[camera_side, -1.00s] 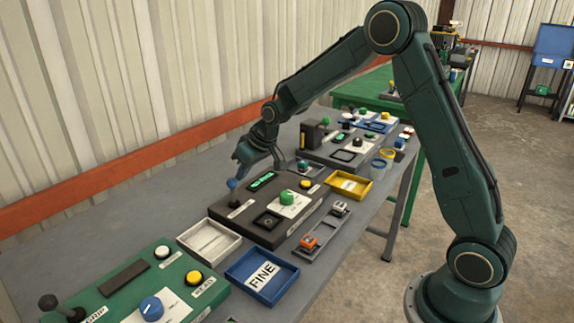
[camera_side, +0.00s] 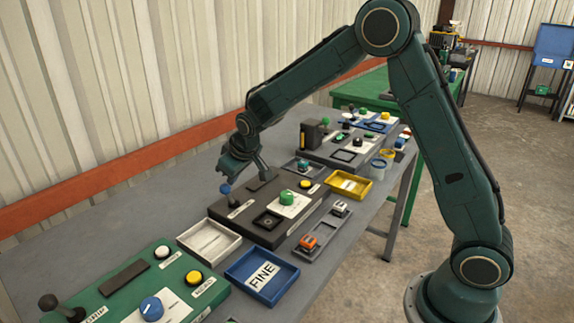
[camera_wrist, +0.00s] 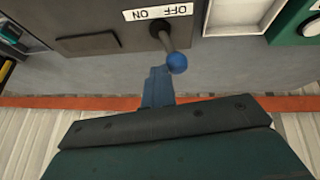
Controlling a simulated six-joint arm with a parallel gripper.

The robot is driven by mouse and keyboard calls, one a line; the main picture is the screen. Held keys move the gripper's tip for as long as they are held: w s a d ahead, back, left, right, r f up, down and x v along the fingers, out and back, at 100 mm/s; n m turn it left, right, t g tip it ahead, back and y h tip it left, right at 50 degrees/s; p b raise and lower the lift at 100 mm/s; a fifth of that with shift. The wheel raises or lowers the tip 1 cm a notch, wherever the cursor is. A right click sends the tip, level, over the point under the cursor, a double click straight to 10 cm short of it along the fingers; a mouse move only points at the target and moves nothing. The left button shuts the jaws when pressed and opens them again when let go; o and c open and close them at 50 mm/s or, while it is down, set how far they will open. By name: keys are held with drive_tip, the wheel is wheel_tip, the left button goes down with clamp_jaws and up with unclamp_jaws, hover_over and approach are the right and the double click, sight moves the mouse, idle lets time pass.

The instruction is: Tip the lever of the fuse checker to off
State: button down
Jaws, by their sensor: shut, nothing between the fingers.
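The fuse checker, a dark box (camera_side: 290,228) with a green button and a white panel, sits mid-table in the side view. Its lever, with a blue knob (camera_side: 225,189), rises at the back left corner. In the wrist view the lever (camera_wrist: 168,42) leans right, toward OFF on its upside-down label (camera_wrist: 158,12). My gripper (camera_wrist: 158,72) is shut and empty, just left of the blue knob; whether they touch is unclear. The display strip (camera_side: 262,184) looks dark, and my gripper partly covers it in the side view.
A white tray (camera_side: 188,236) and a blue FINE tray (camera_side: 231,271) stand left of the box, with a green box (camera_side: 118,295) beyond. A rail with orange and grey pieces (camera_side: 312,250) lies in front. A yellow tray (camera_side: 366,191) is to the right.

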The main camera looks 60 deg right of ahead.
drive_tip(key=shift+a+r, duration=0.1)
drive_tip(key=shift+r, duration=0.05)
drive_tip(key=shift+r, duration=0.65)
idle(0.4)
drive_tip(key=d+v, duration=0.3)
drive_tip(key=v, duration=0.8)
drive_tip(key=shift+r, duration=0.6)
drive_tip(key=shift+s+a, duration=0.1)
drive_tip(key=shift+s, duration=0.15)
